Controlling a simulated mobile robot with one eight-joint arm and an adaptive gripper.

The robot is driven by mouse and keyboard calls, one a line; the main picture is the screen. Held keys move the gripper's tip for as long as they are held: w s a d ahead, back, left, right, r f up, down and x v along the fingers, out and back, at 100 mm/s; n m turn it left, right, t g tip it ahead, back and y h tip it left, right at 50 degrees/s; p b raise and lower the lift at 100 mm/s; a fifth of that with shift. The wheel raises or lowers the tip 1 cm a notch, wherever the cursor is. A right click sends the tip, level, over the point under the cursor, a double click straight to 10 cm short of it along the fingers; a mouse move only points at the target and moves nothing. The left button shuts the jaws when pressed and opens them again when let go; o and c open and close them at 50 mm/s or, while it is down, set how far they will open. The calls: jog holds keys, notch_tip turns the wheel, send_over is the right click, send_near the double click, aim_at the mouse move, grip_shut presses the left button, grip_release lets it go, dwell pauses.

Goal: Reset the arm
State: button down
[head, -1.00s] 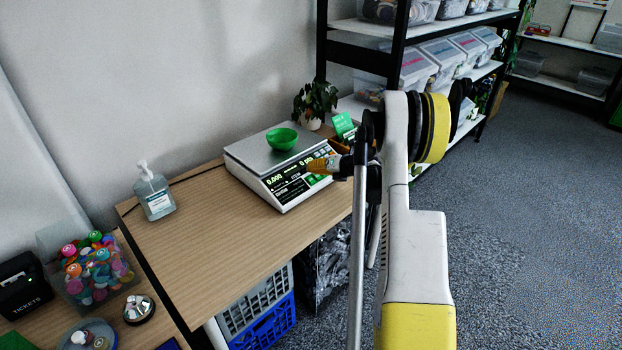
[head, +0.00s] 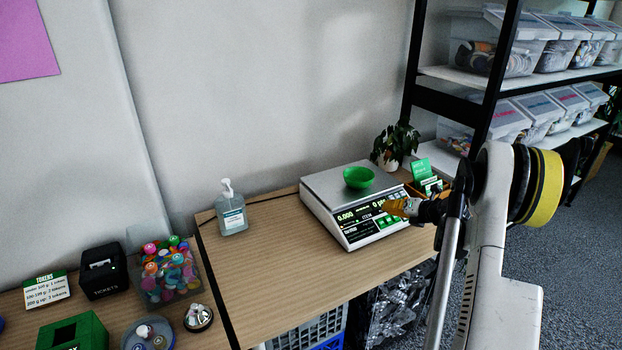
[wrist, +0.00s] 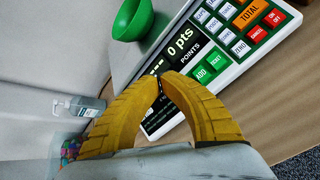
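My gripper (head: 392,208) is at the front right of the white weighing scale (head: 372,231), just before its display and keypad. In the wrist view my yellow fingers (wrist: 159,82) curve inward and their tips meet, with nothing visible between them. The scale's keypad (wrist: 228,47) lies beyond the fingertips; I cannot tell whether they touch it. A green bowl (head: 358,177) sits on the scale's plate and also shows in the wrist view (wrist: 133,18). My arm stands at the right of the head view.
A sanitizer bottle (head: 232,212) stands left of the scale on the wooden table (head: 262,262). A potted plant (head: 394,146) and a green card (head: 424,172) are behind it. A shelf with bins (head: 495,50) is at right. A ticket box (head: 103,271) and token container (head: 168,270) are at left.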

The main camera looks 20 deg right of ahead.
jog(key=w+a+r+m+t+h, duration=0.1)
jog(key=w+a+r+t, duration=0.15)
jog(key=r, duration=0.45)
jog(key=w+a+r+m+t, duration=0.1)
jog(key=w+a+r+m, duration=0.15)
jog(key=r, duration=0.45)
jog(key=s+a+r+m+t+h, duration=0.1)
jog(key=s+a+r+m+h, duration=0.15)
jog(key=a+r+m, duration=0.55)
jog(key=s+a+r+m+t+h, duration=0.1)
jog(key=r+m+t+h, duration=0.15)
jog(key=r, duration=1.05)
jog(key=s+a+f+m+g+y, duration=0.1)
jog(key=s+a+f+m+g, duration=0.3)
jog(key=s+a, duration=0.4)
jog(key=s+a+f+m+g+y, duration=0.1)
jog(key=s+a+f+m+g, duration=0.3)
jog(key=s+a+f, duration=0.5)
jog(key=s+a+f+m+g+y, duration=0.2)
jog(key=s+a+f+m+g, duration=0.2)
jog(key=s+a, duration=0.5)
jog(key=s+f+m, duration=0.2)
jog(key=s+m, duration=0.1)
jog(key=s, duration=0.3)
jog(key=shift+a+f, duration=0.25)
jog(key=shift+f, duration=0.1)
